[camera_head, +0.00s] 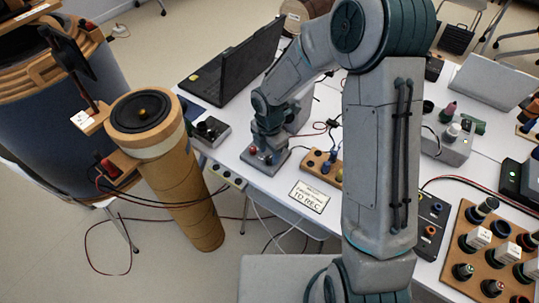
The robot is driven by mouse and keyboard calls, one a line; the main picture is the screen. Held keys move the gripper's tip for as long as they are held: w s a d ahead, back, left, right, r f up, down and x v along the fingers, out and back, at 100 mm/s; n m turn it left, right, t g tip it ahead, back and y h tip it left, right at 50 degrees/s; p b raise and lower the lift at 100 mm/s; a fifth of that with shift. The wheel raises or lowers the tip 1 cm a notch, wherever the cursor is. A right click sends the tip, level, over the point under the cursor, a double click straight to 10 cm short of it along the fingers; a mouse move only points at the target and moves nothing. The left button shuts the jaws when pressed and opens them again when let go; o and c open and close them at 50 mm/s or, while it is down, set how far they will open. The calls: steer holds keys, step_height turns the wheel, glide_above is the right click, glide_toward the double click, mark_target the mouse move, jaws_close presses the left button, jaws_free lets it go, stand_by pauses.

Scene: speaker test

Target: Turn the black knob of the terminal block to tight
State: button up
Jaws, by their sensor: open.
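My gripper (268,146) points down over a small grey block with red parts (284,157) on the white table, left of the picture's middle. The fingers are small and dark here; I cannot tell if they touch anything on the block. This block may be the terminal block, but I cannot be sure. A black knob on it cannot be made out; my gripper covers its middle.
A black laptop (235,62) stands behind my gripper. A dark open box (211,130) is to its left. A tall wooden speaker (180,190) stands left. Wooden board with several knobs (490,250) at right; cables cross the table.

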steer(key=shift+f, duration=1.05)
jaws_close()
